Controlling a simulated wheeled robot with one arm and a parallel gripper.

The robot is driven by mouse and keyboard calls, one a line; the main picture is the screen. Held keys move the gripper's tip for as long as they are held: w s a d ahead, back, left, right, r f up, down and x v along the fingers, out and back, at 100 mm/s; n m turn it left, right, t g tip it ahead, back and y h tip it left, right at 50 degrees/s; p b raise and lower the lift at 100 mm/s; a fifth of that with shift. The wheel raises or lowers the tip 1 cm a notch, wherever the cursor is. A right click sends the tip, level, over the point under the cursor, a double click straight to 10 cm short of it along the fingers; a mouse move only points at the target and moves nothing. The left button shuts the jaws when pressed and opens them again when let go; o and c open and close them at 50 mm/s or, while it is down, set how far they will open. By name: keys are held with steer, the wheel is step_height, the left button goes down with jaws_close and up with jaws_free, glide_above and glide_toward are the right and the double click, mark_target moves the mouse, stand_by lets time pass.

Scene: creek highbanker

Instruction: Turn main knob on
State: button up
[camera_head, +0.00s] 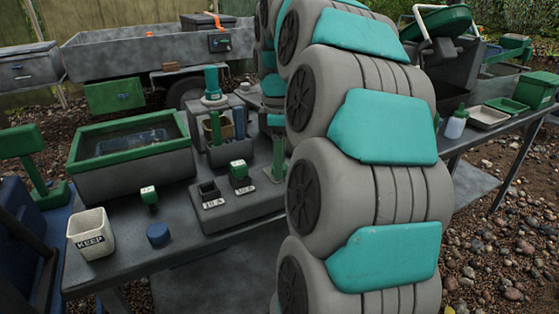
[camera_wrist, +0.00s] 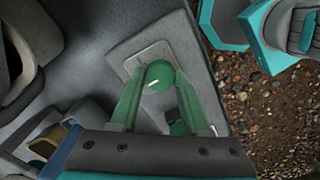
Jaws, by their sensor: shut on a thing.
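The main knob (camera_wrist: 160,76) is a round green knob with a short white mark, seen from above in the wrist view. It sits on a pale square plate (camera_wrist: 138,64) on a grey box. The white mark lies nearly level in the picture, tilted slightly. My gripper (camera_wrist: 159,80) has its two green fingers on either side of the knob, shut on it. In the head view my arm covers most of this spot, and the knob itself cannot be made out.
The grey control box (camera_head: 232,210) also carries a black switch (camera_head: 209,194) and a green switch (camera_head: 240,176). A green-rimmed basin (camera_head: 128,170), a white KEEP cup (camera_head: 91,234) and a blue cylinder (camera_head: 159,235) stand on the table to the left.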

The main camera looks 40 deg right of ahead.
jaws_close()
steer(key=shift+m, duration=0.3)
steer(key=shift+m+b, duration=0.5)
steer(key=shift+m, duration=0.5)
steer(key=m+b, duration=0.1)
steer(key=m, duration=0.2)
steer(key=shift+m, duration=0.3)
steer(key=m+b, duration=0.1)
steer(key=m, duration=0.4)
steer(key=shift+m+b, duration=0.3)
steer(key=shift+b, duration=0.05)
